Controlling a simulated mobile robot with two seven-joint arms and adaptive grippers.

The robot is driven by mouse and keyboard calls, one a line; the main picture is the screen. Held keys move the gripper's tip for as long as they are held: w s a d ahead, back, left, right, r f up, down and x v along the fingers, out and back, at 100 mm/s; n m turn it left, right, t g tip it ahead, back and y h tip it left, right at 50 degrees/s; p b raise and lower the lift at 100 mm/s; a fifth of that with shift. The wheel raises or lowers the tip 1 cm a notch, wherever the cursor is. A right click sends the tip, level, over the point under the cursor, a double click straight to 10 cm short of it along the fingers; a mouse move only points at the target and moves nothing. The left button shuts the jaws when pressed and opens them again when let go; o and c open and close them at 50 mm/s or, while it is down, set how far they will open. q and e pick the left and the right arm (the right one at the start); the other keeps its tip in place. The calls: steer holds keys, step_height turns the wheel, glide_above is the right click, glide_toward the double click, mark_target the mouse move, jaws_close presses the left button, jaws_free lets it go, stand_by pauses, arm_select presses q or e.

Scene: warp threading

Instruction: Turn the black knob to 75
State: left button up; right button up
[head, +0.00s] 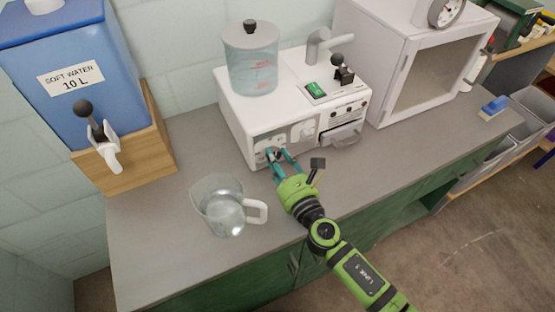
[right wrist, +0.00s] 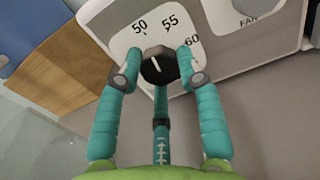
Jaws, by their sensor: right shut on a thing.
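The white machine (head: 233,112) stands on the counter with its front panel facing me. My right gripper (head: 279,158) is at the left part of that panel, its teal fingers shut around the black knob (right wrist: 158,67). In the right wrist view the fingertips sit on either side of the knob, with a third finger below it. The knob has a white line that leans slightly to the left at its top. The dial plate (right wrist: 122,43) shows the marks 50, 55 and 60; other marks are hidden or out of view. My left gripper is not in view.
A glass jug (head: 222,205) stands on the counter (head: 165,235) left of my right arm. A blue soft-water tank (head: 65,75) on a wooden stand (head: 130,165) is at the left. A white cabinet (head: 390,60) stands right of the machine. The counter front right is clear.

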steer(key=m, duration=0.4)
steer(key=shift+f+m+b, duration=0.1)
steer(key=shift+m+b, duration=0.3)
stand_by(0.4)
steer(key=o, duration=1.1)
steer(key=shift+o, duration=0.2)
steer(key=v, duration=1.2)
